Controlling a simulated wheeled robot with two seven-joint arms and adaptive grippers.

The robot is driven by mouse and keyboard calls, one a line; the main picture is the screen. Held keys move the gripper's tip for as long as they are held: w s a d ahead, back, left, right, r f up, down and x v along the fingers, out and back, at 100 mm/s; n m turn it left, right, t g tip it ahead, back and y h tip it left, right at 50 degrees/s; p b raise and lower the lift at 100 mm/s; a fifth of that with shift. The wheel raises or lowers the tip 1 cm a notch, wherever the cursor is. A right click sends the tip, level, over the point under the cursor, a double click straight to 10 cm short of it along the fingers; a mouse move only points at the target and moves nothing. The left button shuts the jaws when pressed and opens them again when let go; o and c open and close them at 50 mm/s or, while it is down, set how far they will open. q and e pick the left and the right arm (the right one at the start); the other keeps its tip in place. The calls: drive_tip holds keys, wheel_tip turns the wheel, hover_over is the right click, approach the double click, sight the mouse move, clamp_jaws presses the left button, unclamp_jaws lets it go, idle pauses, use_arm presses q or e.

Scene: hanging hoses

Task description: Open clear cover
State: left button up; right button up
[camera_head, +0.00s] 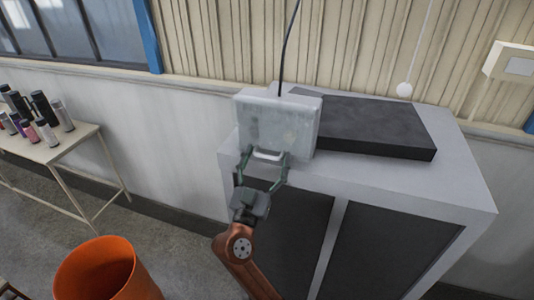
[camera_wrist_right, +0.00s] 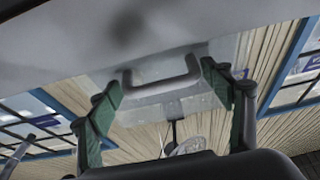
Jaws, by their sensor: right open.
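The clear cover (camera_head: 272,120) is a cloudy, see-through front on a pale box at the left end of the grey cabinet. A white bar handle (camera_head: 268,155) sits at its lower edge. The handle also shows in the right wrist view (camera_wrist_right: 160,83), across the cover's translucent panel (camera_wrist_right: 165,108). My right gripper (camera_head: 264,168) is open, with one green finger on each side of the handle. In the wrist view its fingertips (camera_wrist_right: 160,80) stand apart with the handle between them; I cannot tell if they touch it. My left gripper is not in view.
A flat black slab (camera_head: 375,126) lies on the cabinet top (camera_head: 400,182) right of the box. A black cable (camera_head: 287,50) rises behind the box. A white ball (camera_head: 404,90) hangs on a cord. An orange bin (camera_head: 105,272) and a table with bottles (camera_head: 50,150) stand left.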

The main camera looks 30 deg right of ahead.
drive_tip(key=c, duration=1.3)
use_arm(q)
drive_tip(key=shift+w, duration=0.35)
use_arm(e)
drive_tip(key=shift+c, duration=0.4)
